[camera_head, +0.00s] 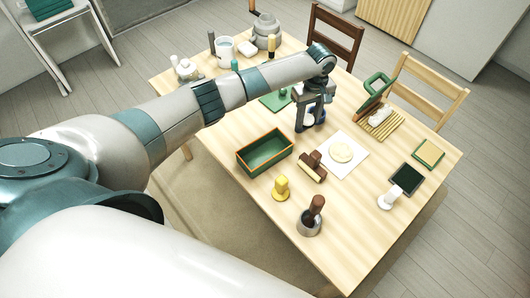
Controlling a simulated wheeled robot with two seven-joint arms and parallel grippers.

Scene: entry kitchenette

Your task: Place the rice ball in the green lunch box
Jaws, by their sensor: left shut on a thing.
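The green lunch box (249,159) is an open green box with an orange rim, on the near left part of the table, and its visible inside looks empty. My left gripper (311,124) comes in from the left and points down over the middle of the table, behind and to the right of the box. It is shut on a small white and dark blue thing, which I take to be the rice ball (319,116). The fingers hide much of it, and I cannot tell its height above the table. My right gripper is not in view.
On the table (375,215) are a white sheet with a round pale disc (341,151), a brown block (312,167), a yellow stamp-like thing (281,188), a grey cup with a brown handle (309,219) and a bamboo mat (386,130).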

